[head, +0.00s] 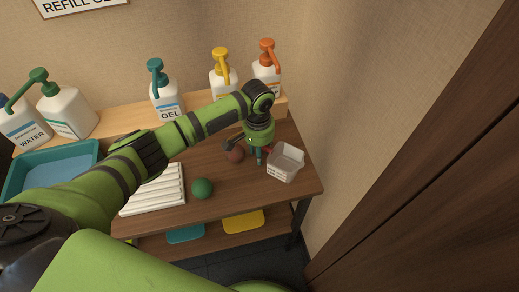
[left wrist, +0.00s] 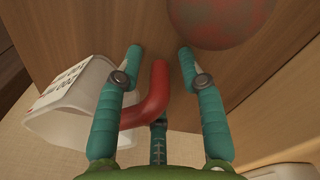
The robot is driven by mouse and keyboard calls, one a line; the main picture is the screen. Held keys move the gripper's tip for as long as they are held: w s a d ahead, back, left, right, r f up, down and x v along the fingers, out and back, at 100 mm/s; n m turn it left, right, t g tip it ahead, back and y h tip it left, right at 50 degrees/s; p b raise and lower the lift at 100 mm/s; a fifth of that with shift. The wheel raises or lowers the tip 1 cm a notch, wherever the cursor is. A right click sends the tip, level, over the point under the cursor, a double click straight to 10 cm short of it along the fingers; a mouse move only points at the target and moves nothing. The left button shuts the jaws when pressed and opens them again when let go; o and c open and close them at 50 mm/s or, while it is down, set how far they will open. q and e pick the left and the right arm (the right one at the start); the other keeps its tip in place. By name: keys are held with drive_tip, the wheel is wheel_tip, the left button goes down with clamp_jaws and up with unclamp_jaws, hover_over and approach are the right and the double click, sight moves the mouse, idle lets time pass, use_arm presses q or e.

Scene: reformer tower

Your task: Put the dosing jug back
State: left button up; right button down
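The dosing jug (head: 285,163) is a small white square tub near the right end of the wooden table. In the left wrist view the jug (left wrist: 65,105) is at the left, with a printed label and a red bent handle (left wrist: 155,92). My left gripper (head: 262,158) points down beside the jug on its handle side. In the left wrist view the left gripper's (left wrist: 160,58) teal fingers are spread on either side of the handle, with visible gaps and no clear grip. Whether the jug touches the tabletop is hard to tell. My right gripper is not in view.
A reddish-brown ball (head: 235,154) lies close left of my left gripper. A green ball (head: 202,188) and a white ribbed tray (head: 155,195) are further left. A teal basin (head: 28,172) stands at the far left. Pump bottles line the back shelf (head: 110,122). A wall stands right of the table.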

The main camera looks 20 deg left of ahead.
use_arm(q)
wheel_tip(320, 180, up, 12)
drive_tip(key=shift+a+r, duration=0.15)
drive_tip(key=shift+r, duration=0.1)
idle(0.5)
